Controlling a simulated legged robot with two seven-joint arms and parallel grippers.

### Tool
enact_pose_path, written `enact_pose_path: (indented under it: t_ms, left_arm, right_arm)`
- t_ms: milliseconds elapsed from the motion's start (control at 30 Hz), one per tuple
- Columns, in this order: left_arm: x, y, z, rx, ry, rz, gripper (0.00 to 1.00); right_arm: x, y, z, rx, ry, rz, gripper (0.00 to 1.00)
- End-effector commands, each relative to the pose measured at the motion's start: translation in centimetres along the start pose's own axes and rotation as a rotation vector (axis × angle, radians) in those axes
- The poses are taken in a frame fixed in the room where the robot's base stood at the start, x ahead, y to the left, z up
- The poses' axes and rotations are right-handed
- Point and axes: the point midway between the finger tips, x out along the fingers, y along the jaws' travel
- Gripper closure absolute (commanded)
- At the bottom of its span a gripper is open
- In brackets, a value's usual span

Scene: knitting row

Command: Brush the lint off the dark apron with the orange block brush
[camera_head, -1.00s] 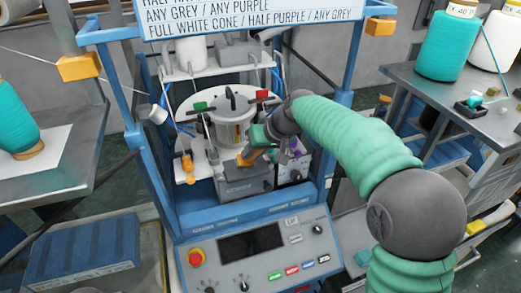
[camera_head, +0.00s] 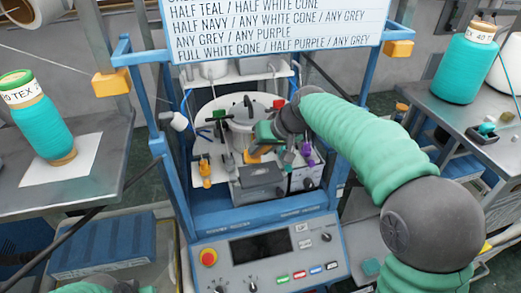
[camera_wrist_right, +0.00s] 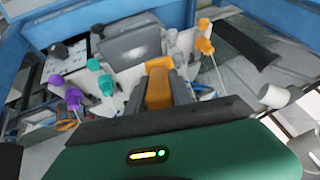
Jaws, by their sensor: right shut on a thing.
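My right gripper (camera_head: 262,148) is shut on the orange block brush (camera_head: 253,155), inside the blue machine frame. In the right wrist view the brush (camera_wrist_right: 158,88) sits between the fingers. A dark grey box-like part with a sloped top (camera_head: 262,175), apparently the apron, lies just in front of and below the brush in the head view. It also shows past the brush in the right wrist view (camera_wrist_right: 132,45). I cannot tell whether the brush touches it.
A round knitting head (camera_head: 240,115) stands behind the brush. Small orange (camera_head: 206,172) and purple (camera_head: 306,150) bottles flank the dark part. The control panel (camera_head: 265,250) with a red button is in front. Side tables hold a left teal cone (camera_head: 38,125) and a right teal cone (camera_head: 464,65).

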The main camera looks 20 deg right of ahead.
Motion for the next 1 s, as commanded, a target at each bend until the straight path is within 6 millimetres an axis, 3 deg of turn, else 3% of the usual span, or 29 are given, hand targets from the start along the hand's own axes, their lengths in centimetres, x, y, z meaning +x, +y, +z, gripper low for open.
enact_pose_path:
  t_ms: [33, 367, 667, 1000]
  left_arm:
    - [-0.8, 0.0, -0.2, 0.0, 0.0, 0.0, 0.64]
    - [-0.8, 0.0, -0.2, 0.0, 0.0, 0.0, 0.64]
    - [-3.2, 0.0, -0.8, 0.0, 0.0, 0.0, 0.64]
    - [-3.0, 0.0, -0.7, 0.0, 0.0, 0.0, 0.64]
  right_arm:
    - [-0.8, -0.3, -0.5, 0.0, 0.001, 0.0, 1.0]
    - [-0.8, -0.3, -0.5, 0.0, 0.0, 0.0, 1.0]
    - [-3.4, -1.1, -2.0, -0.001, 0.001, 0.0, 1.0]
    - [-3.2, -1.1, -1.9, -0.001, 0.0, 0.0, 1.0]
